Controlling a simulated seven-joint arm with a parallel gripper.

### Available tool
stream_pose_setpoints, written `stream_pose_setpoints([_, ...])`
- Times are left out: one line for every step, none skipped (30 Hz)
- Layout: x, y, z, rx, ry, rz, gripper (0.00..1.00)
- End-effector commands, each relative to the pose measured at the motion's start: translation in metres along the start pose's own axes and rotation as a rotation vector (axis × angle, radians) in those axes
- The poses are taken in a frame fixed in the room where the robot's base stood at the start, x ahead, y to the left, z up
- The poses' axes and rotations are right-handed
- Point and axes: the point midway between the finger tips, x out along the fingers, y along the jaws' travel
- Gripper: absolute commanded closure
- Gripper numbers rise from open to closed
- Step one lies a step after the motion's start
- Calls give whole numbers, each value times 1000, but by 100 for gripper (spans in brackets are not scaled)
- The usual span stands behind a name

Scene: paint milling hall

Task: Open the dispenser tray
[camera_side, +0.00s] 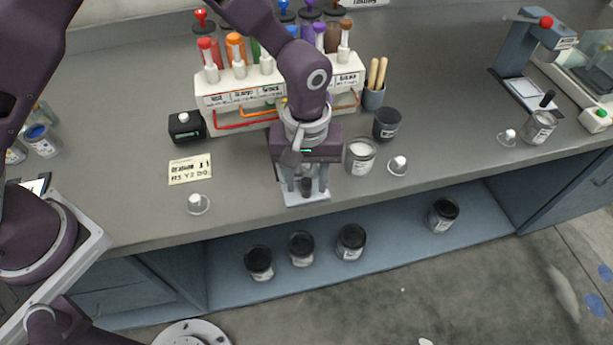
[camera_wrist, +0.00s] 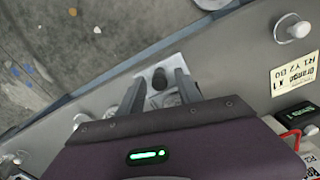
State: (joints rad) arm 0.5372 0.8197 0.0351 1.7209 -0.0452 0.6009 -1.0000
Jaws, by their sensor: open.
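The dispenser (camera_side: 222,86) is a long white unit with coloured-topped taps, standing at the back of the counter. A pale tray (camera_side: 318,196) with a dark upright knob (camera_side: 306,188) lies near the counter's front edge, below my gripper (camera_side: 304,184). My gripper points down with its fingers apart, one on each side of the knob. In the wrist view the knob (camera_wrist: 160,79) shows between the fingers of my gripper (camera_wrist: 157,88), with the tray (camera_wrist: 148,72) under it. I cannot tell whether the fingers touch the knob. My wrist hides where the tray meets the dispenser.
A jar of white powder (camera_side: 360,157) stands close to the right of my gripper, with a dark cup (camera_side: 386,124) behind it. A small black box (camera_side: 186,127) and a paper label card (camera_side: 190,169) lie to the left. Small silvery cups (camera_side: 198,204) dot the counter.

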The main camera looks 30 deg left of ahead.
Motion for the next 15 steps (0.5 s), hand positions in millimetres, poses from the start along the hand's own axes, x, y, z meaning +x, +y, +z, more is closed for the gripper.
stream_pose_setpoints([-2,0,0,0,0,0,59])
stream_pose_setpoints([-4,0,0,0,0,1,59])
stream_pose_setpoints([-10,1,0,0,2,3,59])
stream_pose_setpoints([-16,1,0,0,2,4,59])
stream_pose_setpoints([-22,1,0,0,2,4,59])
stream_pose_setpoints([-32,1,-1,0,3,5,59])
stream_pose_setpoints([-38,1,-1,-1,3,5,59])
stream_pose_setpoints([-44,1,-1,-1,3,5,59])
stream_pose_setpoints([-52,1,-1,-1,2,4,59])
stream_pose_setpoints([-57,1,-1,-1,2,4,59])
stream_pose_setpoints([-61,1,-1,-1,2,3,59])
stream_pose_setpoints([-65,1,0,-1,1,2,59])
stream_pose_setpoints([-68,1,0,-1,1,3,59])
stream_pose_setpoints([-70,0,0,-1,1,2,59])
stream_pose_setpoints([-71,0,0,0,0,1,59])
